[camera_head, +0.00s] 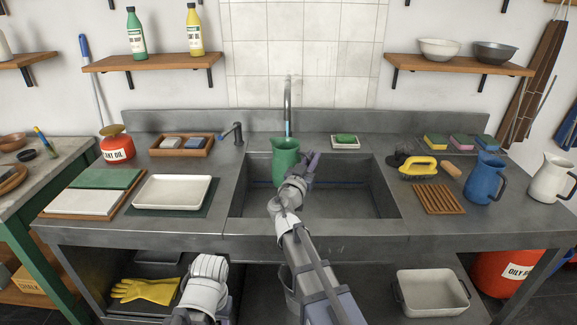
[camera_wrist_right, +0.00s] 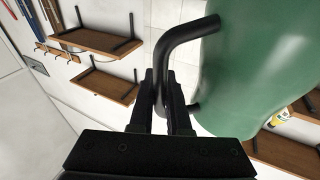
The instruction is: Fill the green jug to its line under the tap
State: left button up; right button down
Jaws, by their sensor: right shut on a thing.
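The green jug (camera_head: 286,160) is held over the sink, with its mouth below the tall curved tap (camera_head: 288,95). A short bluish stream (camera_head: 288,129) shows between the spout and the jug's mouth. My right gripper (camera_head: 308,165) is shut on the jug's black handle, which the right wrist view shows between the fingers (camera_wrist_right: 165,105), beside the green body (camera_wrist_right: 265,65). The jug's fill line and the water level inside cannot be made out. Only part of my left arm shows at the bottom left; its gripper is not visible.
The sink basin (camera_head: 345,200) lies around and below the jug. A lever (camera_head: 236,133) stands left of the sink. A soap dish (camera_head: 346,143) sits behind the basin at right.

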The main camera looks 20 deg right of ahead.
dwell(0.6)
jog(key=s+a+r+p, duration=0.2)
jog(key=s+r+p, duration=0.1)
jog(key=s, duration=0.3)
jog(key=shift+s, duration=0.3)
dwell(0.4)
dwell(0.4)
